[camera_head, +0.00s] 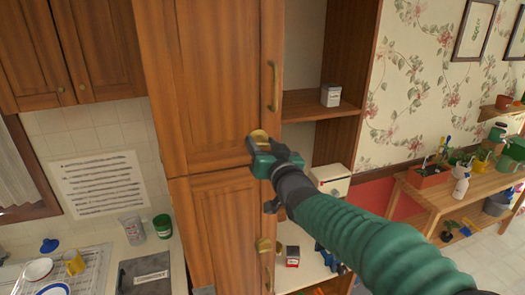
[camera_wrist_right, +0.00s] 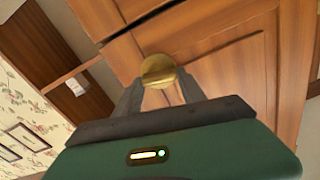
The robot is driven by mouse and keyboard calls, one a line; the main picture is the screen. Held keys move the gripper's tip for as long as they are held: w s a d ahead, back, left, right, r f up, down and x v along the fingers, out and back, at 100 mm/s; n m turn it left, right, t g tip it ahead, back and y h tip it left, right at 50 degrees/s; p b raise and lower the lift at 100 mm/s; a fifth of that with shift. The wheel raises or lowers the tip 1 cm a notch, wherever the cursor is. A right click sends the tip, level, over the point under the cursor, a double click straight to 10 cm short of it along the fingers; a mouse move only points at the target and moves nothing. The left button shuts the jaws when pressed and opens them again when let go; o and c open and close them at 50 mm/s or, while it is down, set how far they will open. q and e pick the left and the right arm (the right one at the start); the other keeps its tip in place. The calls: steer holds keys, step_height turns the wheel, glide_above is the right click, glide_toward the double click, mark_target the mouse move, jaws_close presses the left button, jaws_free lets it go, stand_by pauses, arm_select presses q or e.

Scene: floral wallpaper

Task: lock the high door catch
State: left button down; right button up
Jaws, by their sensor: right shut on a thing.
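The high door catch is a round brass piece (camera_wrist_right: 158,71) on the wooden cabinet door, near its lower right edge. My right gripper (camera_wrist_right: 160,90) is shut on it, with one finger on each side. In the head view the right gripper (camera_head: 262,142) covers much of the catch (camera_head: 259,136). My left gripper is not in view.
Open shelves right of the doors hold a small white box (camera_head: 330,95) and a cream box (camera_head: 330,180). A counter at the lower left holds a green cup (camera_head: 162,226) and dishes. A wooden bench (camera_head: 440,200) with plants stands at the right.

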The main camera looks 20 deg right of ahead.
steer(key=m+b, duration=0.1)
steer(key=f+m+b, duration=0.1)
steer(key=shift+m, duration=0.4)
steer(key=m+b, duration=0.1)
steer(key=m, duration=0.2)
steer(key=shift+d+m, duration=0.1)
steer(key=shift+m, duration=0.2)
steer(key=m, duration=0.4)
steer(key=shift+m, duration=0.3)
steer(key=m, duration=0.4)
steer(key=shift+f+m, duration=0.1)
steer(key=shift+m, duration=0.6)
steer(key=o, duration=1.1)
steer(key=shift+o, duration=1.1)
steer(key=shift+w, duration=0.1)
steer(key=shift+o, duration=0.2)
steer(key=shift+w, duration=0.2)
